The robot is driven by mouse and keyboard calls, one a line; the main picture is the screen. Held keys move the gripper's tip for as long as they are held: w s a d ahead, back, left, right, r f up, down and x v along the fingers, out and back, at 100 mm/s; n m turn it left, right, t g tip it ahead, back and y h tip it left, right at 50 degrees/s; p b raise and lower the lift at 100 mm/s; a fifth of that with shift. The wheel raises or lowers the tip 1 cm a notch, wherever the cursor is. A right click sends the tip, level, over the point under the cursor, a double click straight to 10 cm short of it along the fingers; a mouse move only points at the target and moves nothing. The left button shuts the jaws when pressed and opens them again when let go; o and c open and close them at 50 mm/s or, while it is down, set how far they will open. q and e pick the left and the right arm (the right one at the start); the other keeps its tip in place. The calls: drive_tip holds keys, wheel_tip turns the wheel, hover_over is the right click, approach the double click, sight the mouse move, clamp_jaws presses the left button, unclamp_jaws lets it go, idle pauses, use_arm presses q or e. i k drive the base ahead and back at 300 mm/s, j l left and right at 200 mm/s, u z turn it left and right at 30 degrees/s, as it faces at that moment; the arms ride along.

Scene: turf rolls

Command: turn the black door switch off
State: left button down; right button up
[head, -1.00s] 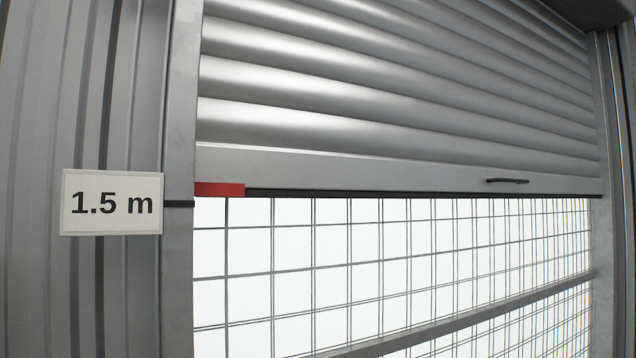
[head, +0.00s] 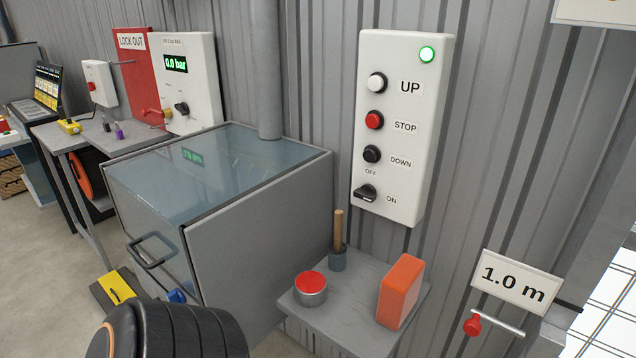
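The black door switch (head: 365,194) is a rotary knob at the bottom of a white control panel (head: 399,220) on the corrugated wall. An OFF label stands above the knob and an ON label to its right. Its handle lies roughly sideways, with a pale mark towards the ON side. Above it are a black DOWN button (head: 372,154), a red STOP button (head: 374,120) and a white UP button (head: 377,83). A green lamp (head: 427,54) is lit at the panel's top right. Neither gripper shows, and nothing touches the switch.
Below the panel, a grey shelf (head: 345,311) holds a red-topped tin (head: 310,288), an orange block (head: 400,291) and a wooden-handled tool in a cup (head: 338,240). A glass-lidded grey cabinet (head: 260,240) stands left. A red-knobbed lever (head: 473,324) is under the 1.0 m sign (head: 514,283).

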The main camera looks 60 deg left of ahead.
sight(367, 192)
drive_tip(key=u, duration=1.55)
drive_tip(key=j+z, duration=0.1)
drive_tip(key=j, duration=0.9)
drive_tip(key=k+j, duration=0.1)
drive_tip(key=j, duration=0.9)
drive_tip(key=j+z, duration=0.05)
